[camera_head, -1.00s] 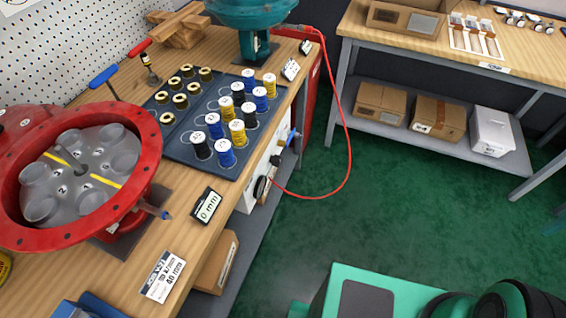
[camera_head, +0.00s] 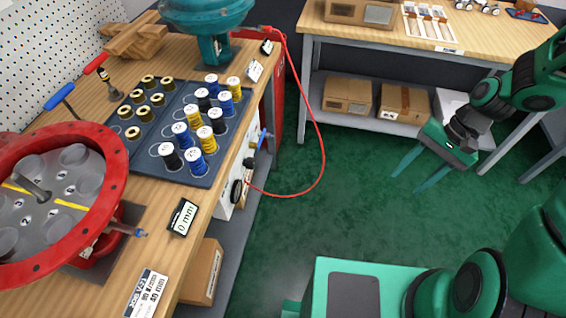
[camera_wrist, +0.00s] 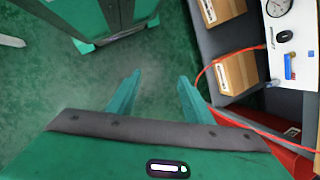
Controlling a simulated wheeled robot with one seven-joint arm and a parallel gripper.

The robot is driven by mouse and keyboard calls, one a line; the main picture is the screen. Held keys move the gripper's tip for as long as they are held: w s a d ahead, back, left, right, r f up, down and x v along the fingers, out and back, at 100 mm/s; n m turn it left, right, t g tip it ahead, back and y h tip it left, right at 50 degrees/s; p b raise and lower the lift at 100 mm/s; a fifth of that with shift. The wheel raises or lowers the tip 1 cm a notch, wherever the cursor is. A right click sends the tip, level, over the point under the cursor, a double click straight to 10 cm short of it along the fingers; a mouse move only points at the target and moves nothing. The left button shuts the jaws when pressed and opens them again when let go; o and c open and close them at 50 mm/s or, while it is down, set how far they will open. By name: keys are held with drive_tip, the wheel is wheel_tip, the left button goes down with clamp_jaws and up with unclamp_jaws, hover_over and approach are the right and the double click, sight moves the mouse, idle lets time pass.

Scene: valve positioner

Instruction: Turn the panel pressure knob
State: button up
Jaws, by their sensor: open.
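The white panel (camera_head: 227,203) is on the front side of the left bench, seen nearly edge-on. A small black knob (camera_head: 249,162) sticks out of it, between a blue lever (camera_head: 262,138) and a round dark-rimmed gauge (camera_head: 237,192). In the wrist view the panel (camera_wrist: 304,18) is at the upper right, with the gauge (camera_wrist: 277,7), the black knob (camera_wrist: 285,36) and the blue lever (camera_wrist: 289,67) facing up. My gripper (camera_head: 407,184) is open and empty over the green floor, well right of the panel. Its fingers also show in the wrist view (camera_wrist: 160,76).
A red hose (camera_head: 322,150) loops from the panel out over the floor. A red valve body (camera_head: 75,160) and a tray of spools (camera_head: 200,172) stand on the left bench (camera_head: 140,235). A shelved bench (camera_head: 400,40) stands behind. Open floor (camera_head: 320,215) lies between.

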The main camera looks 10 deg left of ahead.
drive_tip(key=w+a+f+m+y, duration=0.1)
drive_tip(key=a+f+y, duration=0.2)
drive_tip(key=a+f, duration=0.4)
drive_tip(key=m+t+y, duration=0.3)
drive_tip(key=m+y, duration=0.8)
drive_tip(key=m, duration=0.1)
approach(249, 163)
drive_tip(key=w+a+f, duration=0.1)
drive_tip(key=a, duration=0.7)
drive_tip(key=shift+w+f, duration=0.25)
drive_tip(key=shift+f, duration=0.15)
drive_tip(key=shift+t, duration=0.3)
drive_tip(key=c, duration=1.1)
drive_tip(key=shift+d, duration=0.2)
drive_tip(key=shift+o, duration=0.3)
drive_tip(key=shift+a, duration=0.1)
